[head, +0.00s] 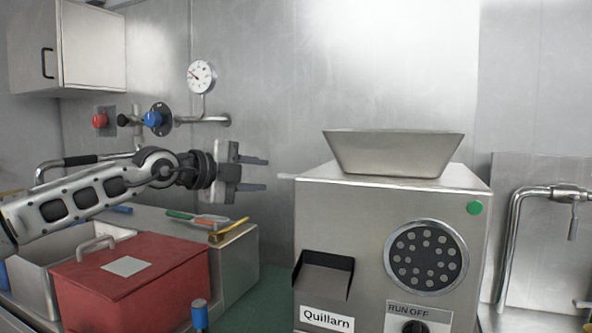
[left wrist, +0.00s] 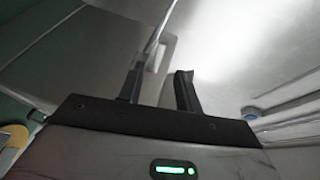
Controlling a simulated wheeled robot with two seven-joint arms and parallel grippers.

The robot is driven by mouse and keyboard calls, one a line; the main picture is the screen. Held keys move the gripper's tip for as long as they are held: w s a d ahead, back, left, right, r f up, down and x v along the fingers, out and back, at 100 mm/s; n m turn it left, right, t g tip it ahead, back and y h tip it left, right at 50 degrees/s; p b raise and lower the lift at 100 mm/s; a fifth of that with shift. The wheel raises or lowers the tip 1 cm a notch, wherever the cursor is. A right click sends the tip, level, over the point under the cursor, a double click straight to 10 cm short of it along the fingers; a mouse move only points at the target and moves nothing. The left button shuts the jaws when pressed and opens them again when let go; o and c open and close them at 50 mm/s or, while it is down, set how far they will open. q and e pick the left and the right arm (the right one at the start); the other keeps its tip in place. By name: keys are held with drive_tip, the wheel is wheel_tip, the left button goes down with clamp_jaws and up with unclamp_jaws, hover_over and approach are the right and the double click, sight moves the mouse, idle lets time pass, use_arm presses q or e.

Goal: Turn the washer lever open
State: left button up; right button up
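No part is marked as the washer lever, and I cannot tell for sure which one it is. A short pale bar (head: 287,176) sticks out from the left side of the steel grinder (head: 385,207), near its top. My left gripper (head: 258,174) is left of this bar, apart from it, with its fingers pointing right toward the grinder. The left gripper is open and empty; its two dark fingers also show apart in the left wrist view (left wrist: 158,92). A tap with a small handle (head: 573,222) stands at the far right. My right gripper is not in view.
A red lidded box (head: 130,285) and a steel counter block (head: 238,262) lie below my left arm. The wall behind carries a gauge (head: 201,76), a blue knob (head: 153,119) and a red button (head: 100,121). Free air separates the gripper from the grinder.

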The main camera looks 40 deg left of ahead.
sight(285, 177)
use_arm(q)
drive_tip(key=w+p, duration=0.1)
drive_tip(key=w, duration=0.2)
drive_tip(key=w+f+p, duration=0.1)
drive_tip(key=w, duration=0.3)
drive_tip(key=w+d+f+p, duration=0.1)
drive_tip(key=w, duration=0.2)
drive_tip(key=shift+w, duration=0.35)
clamp_jaws()
